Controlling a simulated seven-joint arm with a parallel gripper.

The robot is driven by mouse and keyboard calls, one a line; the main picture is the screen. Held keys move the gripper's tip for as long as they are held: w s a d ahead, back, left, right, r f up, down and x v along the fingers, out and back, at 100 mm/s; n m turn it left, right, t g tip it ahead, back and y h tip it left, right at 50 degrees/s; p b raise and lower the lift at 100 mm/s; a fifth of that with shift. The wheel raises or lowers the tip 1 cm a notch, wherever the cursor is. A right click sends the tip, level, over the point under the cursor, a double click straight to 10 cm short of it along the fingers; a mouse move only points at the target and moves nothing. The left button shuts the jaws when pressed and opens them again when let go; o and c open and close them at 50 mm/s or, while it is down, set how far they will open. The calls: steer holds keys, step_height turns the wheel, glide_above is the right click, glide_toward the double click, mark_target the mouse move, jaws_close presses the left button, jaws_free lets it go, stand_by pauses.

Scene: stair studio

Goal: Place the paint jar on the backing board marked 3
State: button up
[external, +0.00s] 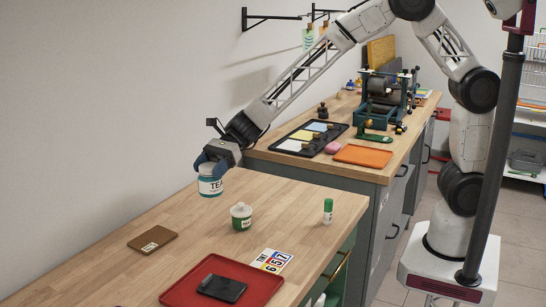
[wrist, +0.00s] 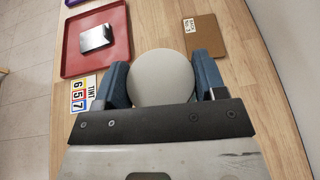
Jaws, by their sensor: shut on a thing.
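My gripper (external: 211,165) is shut on a jar with a white body, teal bands and a label starting "TEA" (external: 211,186). In the wrist view its round pale lid (wrist: 161,78) sits between my two blue fingers (wrist: 160,85). The jar looks upright; its height over the bench is hard to tell. The brown backing board (external: 152,239) lies flat near the wall, apart from the jar, with nothing on it.
A green-and-white jar (external: 241,222) and a green-capped bottle (external: 328,211) stand on the bench. A "TINT 657" card (external: 271,261) lies beside the red tray (external: 262,288) holding a dark flat item (external: 222,288). Bare wood lies around the board.

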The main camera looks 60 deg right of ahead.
steer(key=s+a+n+g, duration=0.1)
steer(key=s+a, duration=0.1)
steer(key=a, duration=0.5)
steer(key=f, duration=0.3)
steer(key=d+f, duration=0.1)
steer(key=f, duration=0.1)
steer(key=shift+s, duration=0.1)
steer(key=shift+a, duration=0.15)
steer(key=w+a, duration=0.3)
steer(key=w, duration=0.1)
steer(key=w+a+f, duration=0.1)
steer(key=w+a, duration=0.2)
steer(key=w, duration=0.1)
steer(key=w+a, duration=0.3)
steer(key=w, duration=0.1)
steer(key=shift+w+a+f, duration=0.25)
steer(key=shift+w+a, duration=0.05)
steer(key=shift+a, duration=0.05)
steer(key=shift+f, duration=1.75)
steer(key=shift+f, duration=0.15)
steer(key=o, duration=1.4)
